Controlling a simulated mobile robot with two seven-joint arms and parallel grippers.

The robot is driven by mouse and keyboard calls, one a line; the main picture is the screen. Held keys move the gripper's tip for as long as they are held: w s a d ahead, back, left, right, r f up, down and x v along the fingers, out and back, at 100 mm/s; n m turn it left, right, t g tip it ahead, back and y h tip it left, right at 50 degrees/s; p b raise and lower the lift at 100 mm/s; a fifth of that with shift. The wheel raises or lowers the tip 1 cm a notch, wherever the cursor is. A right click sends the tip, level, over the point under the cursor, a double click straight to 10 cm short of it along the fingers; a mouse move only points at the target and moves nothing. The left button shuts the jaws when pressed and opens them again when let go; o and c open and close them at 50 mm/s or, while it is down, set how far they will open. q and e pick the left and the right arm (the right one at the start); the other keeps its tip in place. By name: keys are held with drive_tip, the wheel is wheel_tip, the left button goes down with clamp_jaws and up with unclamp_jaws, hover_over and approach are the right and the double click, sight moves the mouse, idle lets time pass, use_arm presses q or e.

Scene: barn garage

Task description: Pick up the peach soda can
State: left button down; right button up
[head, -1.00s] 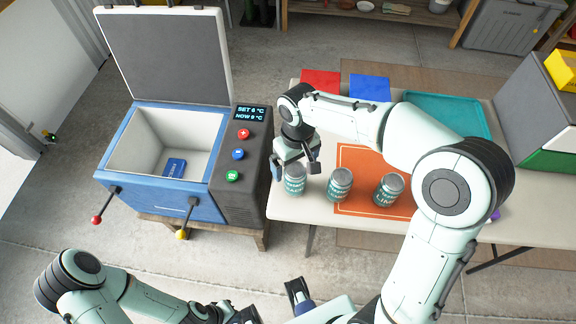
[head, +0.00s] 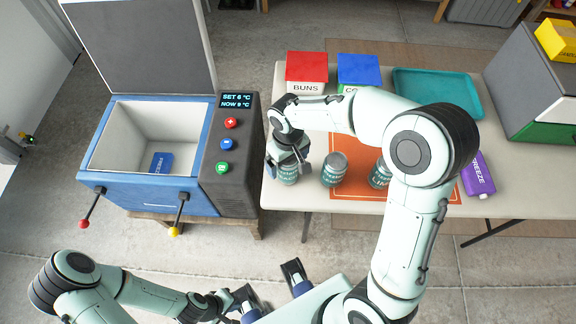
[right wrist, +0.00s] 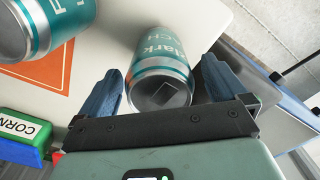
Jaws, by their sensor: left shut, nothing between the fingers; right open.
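The peach soda can (head: 288,176), teal and silver, stands at the left end of a row of cans near the table's left edge. My right gripper (head: 287,160) is over it and partly hides it. In the right wrist view the can (right wrist: 160,62), its label partly readable as "ark" and "CH", sits between the two open blue fingers of the right gripper (right wrist: 163,74). A gap shows beside the right finger; contact on the left is unclear. My left gripper (head: 243,300) is shut and empty, low in the head view, away from the table.
A blue cooler (head: 150,195) with open lid is left of the table.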

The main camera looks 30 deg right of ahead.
wheel_tip(320, 180, down, 2)
drive_tip(key=shift+f, duration=0.2)
drive_tip(key=c, duration=1.4)
drive_tip(key=shift+o, duration=0.2)
